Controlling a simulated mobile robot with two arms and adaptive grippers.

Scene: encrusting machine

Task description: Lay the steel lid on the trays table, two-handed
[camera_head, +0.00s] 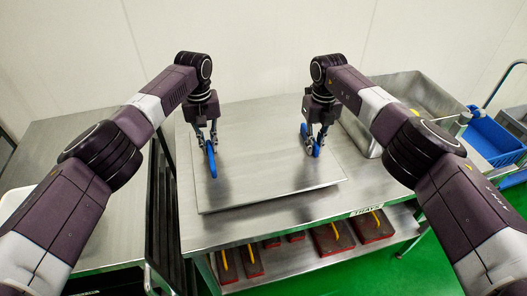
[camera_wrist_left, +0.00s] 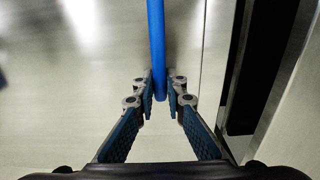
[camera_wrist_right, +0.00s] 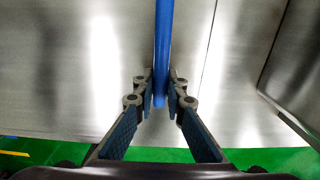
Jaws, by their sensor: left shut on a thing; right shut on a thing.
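The steel lid (camera_head: 265,178) is a flat square plate with two blue handles, over the trays table (camera_head: 215,236) in the head view. I cannot tell whether its underside touches the tabletop. My left gripper (camera_head: 211,146) is shut on the left blue handle (camera_head: 212,164), which also shows between the fingers in the left wrist view (camera_wrist_left: 157,45). My right gripper (camera_head: 314,142) is shut on the right blue handle (camera_head: 304,131), seen as a blue bar in the right wrist view (camera_wrist_right: 163,50). The lid looks about level.
A steel basin (camera_head: 415,95) stands at the right back of the table. Several dark red trays with yellow handles (camera_head: 372,225) lie on the shelf below. Another steel table (camera_head: 80,140) is at the left across a dark gap.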

